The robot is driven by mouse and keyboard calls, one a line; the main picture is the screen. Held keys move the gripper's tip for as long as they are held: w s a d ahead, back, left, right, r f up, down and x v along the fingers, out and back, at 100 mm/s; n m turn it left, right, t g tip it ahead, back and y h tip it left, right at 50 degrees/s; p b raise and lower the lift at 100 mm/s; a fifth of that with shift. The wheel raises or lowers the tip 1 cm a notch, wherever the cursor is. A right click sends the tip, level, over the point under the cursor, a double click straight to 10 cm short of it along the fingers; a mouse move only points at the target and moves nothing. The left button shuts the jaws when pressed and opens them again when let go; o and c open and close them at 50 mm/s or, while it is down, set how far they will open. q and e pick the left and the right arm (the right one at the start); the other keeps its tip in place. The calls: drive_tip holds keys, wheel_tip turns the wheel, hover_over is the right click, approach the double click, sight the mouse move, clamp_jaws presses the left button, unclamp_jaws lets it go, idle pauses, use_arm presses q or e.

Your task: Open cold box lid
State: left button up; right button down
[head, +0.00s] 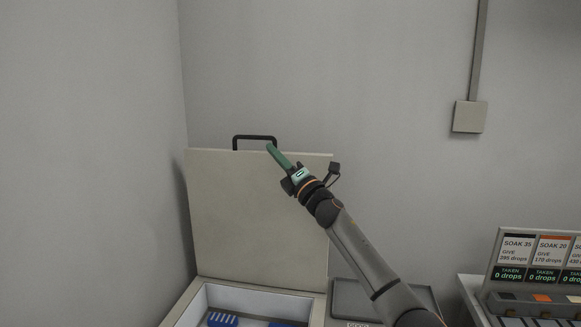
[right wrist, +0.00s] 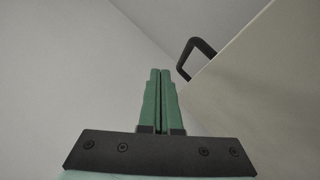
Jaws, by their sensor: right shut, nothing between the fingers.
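The cold box lid (head: 245,215) stands raised, upright at the back of the box, in the head view. Its black handle (head: 254,138) is on the lid's top edge; it also shows in the right wrist view (right wrist: 194,55), right of my fingers. The open cold box (head: 255,299) below shows a white inside with blue racks (head: 222,319) in it. My right gripper (head: 270,149) is shut and empty, with its green fingers near the lid's top edge by the handle. In the right wrist view, the closed fingers (right wrist: 160,75) are apart from the handle. My left gripper is not in view.
A dark tray (head: 352,300) lies right of the box. A sign panel with drop counts (head: 541,256) stands at the far right. Walls close in behind and left of the lid. A grey wall box (head: 469,117) is at the upper right.

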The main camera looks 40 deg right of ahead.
drive_tip(key=s+b, duration=0.1)
drive_tip(key=s, duration=0.6)
drive_tip(key=shift+a+f, duration=0.4)
drive_tip(key=shift+s, duration=0.1)
